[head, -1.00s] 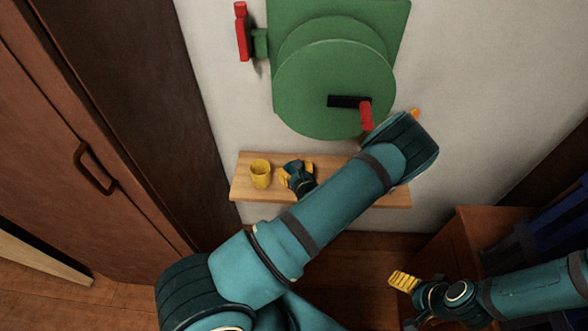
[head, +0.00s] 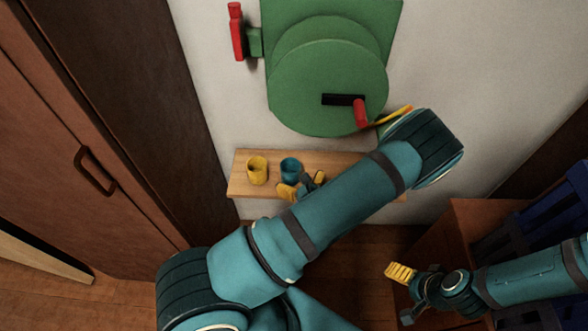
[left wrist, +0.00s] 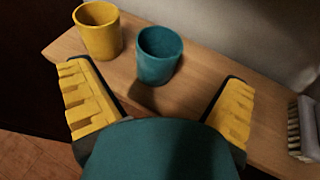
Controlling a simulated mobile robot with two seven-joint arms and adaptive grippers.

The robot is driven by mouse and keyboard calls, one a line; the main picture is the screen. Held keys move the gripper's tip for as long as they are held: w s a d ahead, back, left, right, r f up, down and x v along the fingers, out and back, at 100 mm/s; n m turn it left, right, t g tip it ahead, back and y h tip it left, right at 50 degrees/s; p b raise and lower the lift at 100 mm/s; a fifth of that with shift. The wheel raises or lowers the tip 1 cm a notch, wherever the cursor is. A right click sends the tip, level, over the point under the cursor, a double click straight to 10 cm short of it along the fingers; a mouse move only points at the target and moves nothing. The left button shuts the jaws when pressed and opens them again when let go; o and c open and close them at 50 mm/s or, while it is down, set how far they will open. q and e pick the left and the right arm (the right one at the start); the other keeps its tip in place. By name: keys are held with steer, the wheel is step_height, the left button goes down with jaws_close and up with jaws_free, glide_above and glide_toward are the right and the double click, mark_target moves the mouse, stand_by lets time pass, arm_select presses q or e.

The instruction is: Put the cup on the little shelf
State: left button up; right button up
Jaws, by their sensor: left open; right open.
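A teal cup (head: 291,169) stands upright on the wooden shelf (head: 332,161), just right of a yellow cup (head: 257,172). Both cups also show in the left wrist view, the teal one (left wrist: 158,56) and the yellow one (left wrist: 98,30). My left gripper (head: 303,186) is open and empty at the shelf's front, just short of the teal cup. In the left wrist view its fingers (left wrist: 158,100) are spread wide, with the teal cup beyond them, apart from both. My right gripper (head: 403,292) is open at the lower right, away from the shelf.
A green wall unit with a round drum (head: 328,88) and red handles is above the shelf. A brown cabinet (head: 70,130) stands left. A brush (left wrist: 303,130) lies at the right in the left wrist view. Blue crates (head: 555,215) are at the right.

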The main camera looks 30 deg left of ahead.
arm_select(q)
steer(key=s+d+f+n+g+h, duration=0.25)
steer(key=s+n+g, duration=0.4)
steer(key=s, duration=0.45)
steer(key=s+d+f+n+g+h, duration=0.2)
steer(key=s+d+n+g+h, duration=0.2)
steer(key=s+n+g, duration=0.45)
steer(key=s+d+n+t+h, duration=0.1)
steer(key=s+d+n+h, duration=0.1)
steer(key=d+h, duration=0.4)
steer(key=w+d+r+n+t+h, duration=0.2)
steer(key=w+d+r+n+t, duration=0.2)
steer(key=w+n+t, duration=0.3)
steer(key=w+d+n, duration=0.1)
steer(key=w+n, duration=0.1)
steer(key=w, duration=0.1)
steer(key=shift+w+d+r+n+h, duration=0.15)
steer(key=shift+w+d+n+h, duration=0.1)
steer(key=shift+w+n+h, duration=0.15)
steer(key=shift+s, duration=0.1)
